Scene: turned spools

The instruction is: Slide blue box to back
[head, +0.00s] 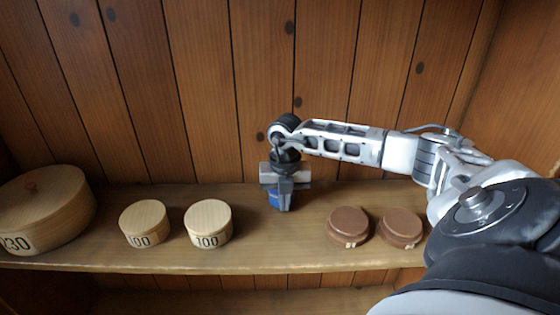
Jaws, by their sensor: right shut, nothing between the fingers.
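A small blue box (274,200) is on the wooden shelf, near the middle of the head view. Most of it is hidden by my right gripper (283,204), so its shape and size are hard to tell. My right arm reaches in from the right, and the gripper points down at the blue box. Its fingers are shut with nothing between them. The gripper looks to be right at the box, but I cannot tell whether it touches it. My left gripper is not in view.
The shelf (300,250) has a plank wall behind it. To the left stand two light round boxes marked 100 (145,222) (208,222) and a large round box marked 230 (45,208). To the right are two brown round boxes (348,225) (401,226). Shelf beside the gripper is bare.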

